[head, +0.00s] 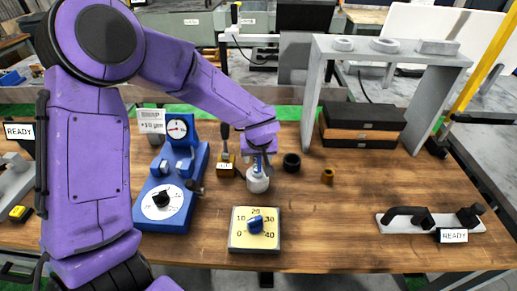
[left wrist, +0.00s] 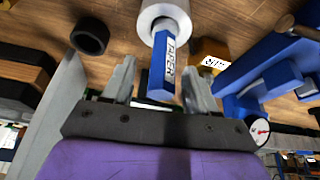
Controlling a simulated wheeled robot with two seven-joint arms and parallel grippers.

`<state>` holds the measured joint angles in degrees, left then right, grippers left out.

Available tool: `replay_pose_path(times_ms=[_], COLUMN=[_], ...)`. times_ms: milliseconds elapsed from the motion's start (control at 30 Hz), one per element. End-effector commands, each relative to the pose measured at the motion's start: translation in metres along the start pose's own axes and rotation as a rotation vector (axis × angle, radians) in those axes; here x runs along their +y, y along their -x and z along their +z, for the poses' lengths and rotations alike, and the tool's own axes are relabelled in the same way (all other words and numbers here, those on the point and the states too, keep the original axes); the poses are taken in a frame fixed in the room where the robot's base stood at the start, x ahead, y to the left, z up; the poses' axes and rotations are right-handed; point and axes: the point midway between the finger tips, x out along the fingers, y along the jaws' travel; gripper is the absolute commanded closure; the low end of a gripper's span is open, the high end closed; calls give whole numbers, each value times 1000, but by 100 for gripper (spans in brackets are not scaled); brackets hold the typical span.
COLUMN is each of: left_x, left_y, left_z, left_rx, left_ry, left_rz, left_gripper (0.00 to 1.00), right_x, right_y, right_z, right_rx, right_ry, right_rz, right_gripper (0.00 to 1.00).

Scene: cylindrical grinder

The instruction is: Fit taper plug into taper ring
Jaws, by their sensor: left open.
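In the left wrist view my left gripper (left wrist: 160,78) is open, with one finger on each side of the blue handle. A dark ring (head: 291,162) lies just right of the plug and also shows in the left wrist view (left wrist: 90,37); I cannot tell whether it is the taper ring. My right gripper is out of view.
A blue dial gauge stand (head: 168,195) is left of the plug. A yellow dial box (head: 255,230) is in front. A small brass ring (head: 327,176) is to the right. A grey shelf (head: 310,95) and dark boxes (head: 360,125) stand behind. The table's right middle is clear.

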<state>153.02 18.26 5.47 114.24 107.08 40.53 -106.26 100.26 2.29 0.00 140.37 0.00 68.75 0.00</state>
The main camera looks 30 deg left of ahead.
Motion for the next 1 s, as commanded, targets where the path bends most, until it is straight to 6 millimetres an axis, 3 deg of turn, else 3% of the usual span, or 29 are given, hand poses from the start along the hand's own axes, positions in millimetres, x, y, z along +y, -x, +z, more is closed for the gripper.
replay_pose_path(times_ms=[200, 400, 1000], left_x=[1, 0, 0], left_y=[59, 87, 90], left_z=[-1, 0, 0], left_rx=[3, 0, 0], left_ry=[0, 0, -1], left_rz=[5, 2, 0], left_gripper=[42, 42, 42], right_x=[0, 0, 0], right_y=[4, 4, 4], right_z=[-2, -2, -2], right_rx=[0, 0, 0], right_ry=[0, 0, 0], right_rz=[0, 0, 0], right_gripper=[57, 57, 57])
